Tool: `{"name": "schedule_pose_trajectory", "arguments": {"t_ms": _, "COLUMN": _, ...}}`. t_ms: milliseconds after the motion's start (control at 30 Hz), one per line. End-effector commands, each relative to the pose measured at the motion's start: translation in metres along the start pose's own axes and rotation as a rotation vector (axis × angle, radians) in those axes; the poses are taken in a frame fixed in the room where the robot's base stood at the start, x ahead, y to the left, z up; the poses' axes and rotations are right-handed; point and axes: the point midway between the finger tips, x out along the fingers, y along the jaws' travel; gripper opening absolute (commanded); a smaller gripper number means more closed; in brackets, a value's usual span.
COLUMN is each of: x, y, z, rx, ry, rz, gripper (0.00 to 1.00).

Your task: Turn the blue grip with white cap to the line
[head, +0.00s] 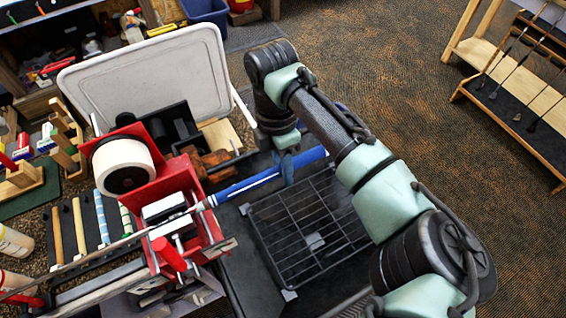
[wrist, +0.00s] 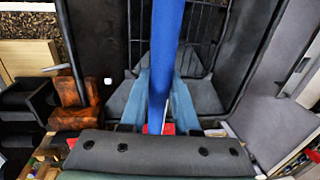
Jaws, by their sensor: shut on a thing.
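The blue grip (head: 249,184) is on a club shaft (head: 110,246) and points up and right from the red vise (head: 190,205) in the head view. A thin white line runs along part of it. In the wrist view the blue grip (wrist: 167,40) passes lengthwise between my two fingers. My gripper (head: 287,167) is shut on the grip, towards its outer end; it also shows in the wrist view (wrist: 159,98). I cannot make out a white cap on the grip's end. The line it is to be turned to cannot be told apart either.
A black tray with a wire rack (head: 305,228) lies below the grip. A white tape roll (head: 123,166) sits in a red holder left of the vise. Several other grips lie in a dark rack (head: 90,222) at left. A white lid (head: 150,80) stands behind.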

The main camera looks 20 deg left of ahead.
Motion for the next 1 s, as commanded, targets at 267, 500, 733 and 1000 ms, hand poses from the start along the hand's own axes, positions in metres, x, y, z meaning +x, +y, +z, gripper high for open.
{"name": "schedule_pose_trajectory", "arguments": {"t_ms": 267, "x": 0.0029, "y": 0.0011, "z": 0.0, "rx": 0.001, "ry": -0.003, "rz": -0.197, "gripper": 0.0}}
{"name": "schedule_pose_trajectory", "arguments": {"t_ms": 500, "x": 0.0014, "y": 0.0008, "z": -0.0001, "rx": 0.001, "ry": -0.003, "rz": -0.314, "gripper": 0.0}}
{"name": "schedule_pose_trajectory", "arguments": {"t_ms": 733, "x": 0.0006, "y": 0.0001, "z": -0.0001, "rx": 0.001, "ry": -0.002, "rz": -0.378, "gripper": 0.0}}
{"name": "schedule_pose_trajectory", "arguments": {"t_ms": 1000, "x": 0.0007, "y": -0.0001, "z": -0.0001, "rx": 0.0, "ry": 0.0, "rz": -0.377, "gripper": 0.0}}
